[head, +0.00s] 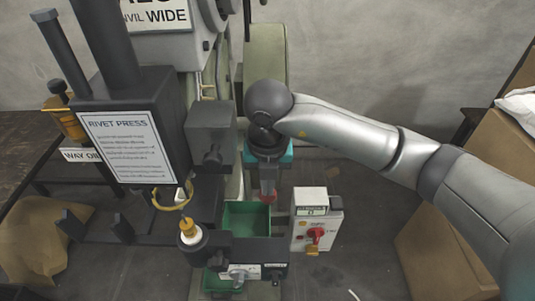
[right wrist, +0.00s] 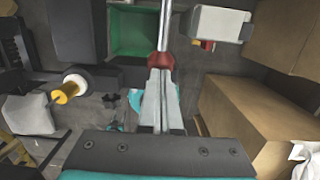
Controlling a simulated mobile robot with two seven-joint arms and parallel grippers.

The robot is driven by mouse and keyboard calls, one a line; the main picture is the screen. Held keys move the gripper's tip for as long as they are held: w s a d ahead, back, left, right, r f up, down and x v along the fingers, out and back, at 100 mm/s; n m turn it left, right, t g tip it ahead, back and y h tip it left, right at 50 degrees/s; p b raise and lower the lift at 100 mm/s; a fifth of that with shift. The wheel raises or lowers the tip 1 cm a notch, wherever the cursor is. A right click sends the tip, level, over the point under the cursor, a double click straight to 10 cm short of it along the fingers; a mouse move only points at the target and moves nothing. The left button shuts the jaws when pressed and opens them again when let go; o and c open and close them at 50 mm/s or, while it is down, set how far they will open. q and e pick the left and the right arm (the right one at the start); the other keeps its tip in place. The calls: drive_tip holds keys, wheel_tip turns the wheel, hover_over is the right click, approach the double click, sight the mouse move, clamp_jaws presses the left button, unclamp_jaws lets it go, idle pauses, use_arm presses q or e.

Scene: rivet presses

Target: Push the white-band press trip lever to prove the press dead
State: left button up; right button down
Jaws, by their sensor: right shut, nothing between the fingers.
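The rivet press (head: 130,140) stands at the left and centre of the head view, with a printed sign on its front. In the right wrist view a metal rod, the likely trip lever (right wrist: 165,25), ends in a red knob (right wrist: 160,61). My right gripper (right wrist: 160,78) is shut and empty, its fingertips right at the knob; whether they touch it I cannot tell. In the head view my right gripper (head: 267,180) points down over the press front, and its arm hides most of the lever. I cannot make out a white band. My left gripper is not in view.
A white switch box (head: 303,220) with a red handle (head: 316,236) stands right of the green bin (head: 246,219). A yellow-and-white cylinder (head: 190,232) sits left of the bin. Cardboard boxes (head: 440,250) stand at the right. Grey floor shows between them.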

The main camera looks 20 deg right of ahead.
drive_tip(key=shift+f+b, duration=0.75)
drive_tip(key=shift+f, duration=0.2)
drive_tip(key=shift+w+f+b, duration=0.1)
drive_tip(key=shift+f+b, duration=0.35)
drive_tip(key=shift+f, duration=0.05)
drive_tip(key=shift+r, duration=0.15)
drive_tip(key=s+r+p, duration=0.2)
drive_tip(key=r+p, duration=0.1)
drive_tip(key=s+r+p, duration=0.1)
drive_tip(key=r, duration=0.1)
drive_tip(key=shift+a+p, duration=0.4)
drive_tip(key=shift+w, duration=0.1)
